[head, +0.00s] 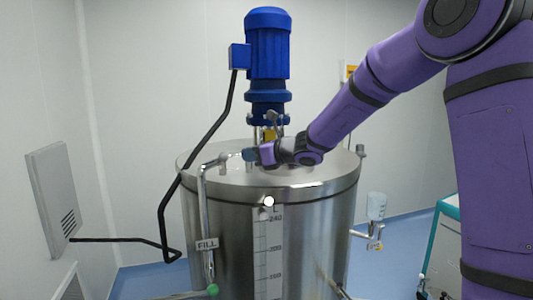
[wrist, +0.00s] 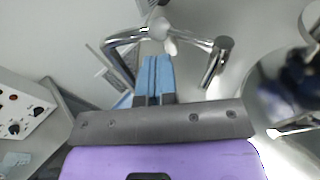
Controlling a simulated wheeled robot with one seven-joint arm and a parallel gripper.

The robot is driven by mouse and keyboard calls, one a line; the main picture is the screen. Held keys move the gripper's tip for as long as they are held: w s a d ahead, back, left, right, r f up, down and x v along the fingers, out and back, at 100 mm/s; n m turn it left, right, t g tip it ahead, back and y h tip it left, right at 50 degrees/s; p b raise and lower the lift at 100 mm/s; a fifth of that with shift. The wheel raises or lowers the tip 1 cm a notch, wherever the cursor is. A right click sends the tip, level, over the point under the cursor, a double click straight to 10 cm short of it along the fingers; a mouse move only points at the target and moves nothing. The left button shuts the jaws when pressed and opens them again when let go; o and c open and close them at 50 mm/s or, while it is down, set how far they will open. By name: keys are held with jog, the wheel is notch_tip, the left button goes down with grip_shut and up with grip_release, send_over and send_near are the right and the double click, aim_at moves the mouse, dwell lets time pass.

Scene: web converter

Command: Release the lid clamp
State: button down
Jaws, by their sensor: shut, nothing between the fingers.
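The steel tank (head: 250,240) has a round lid (head: 300,178) with a rim band. A white ball knob (head: 269,201) sits at the front of the rim; it looks like the lid clamp's handle end, but the clamp's body is too small to make out. A small grey fitting (head: 360,150) stands at the rim's right side. My gripper (head: 249,154) is above the lid, behind and above the white knob and apart from it. Its blue fingers (wrist: 153,70) are together in the wrist view, with nothing between them. They point toward a bent chrome pipe (wrist: 122,38).
A chrome fill pipe (head: 203,205) with a FILL label (head: 207,244) runs down the tank's left front. A blue motor (head: 267,50) stands over the lid's middle, with a black cable (head: 205,140). A small valve with a bottle (head: 376,207) projects at the right.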

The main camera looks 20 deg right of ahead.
aim_at(228, 156)
jog(key=x, duration=0.5)
jog(key=shift+w+a, duration=0.1)
jog(key=shift+w+a, duration=0.45)
jog(key=shift+w, duration=0.3)
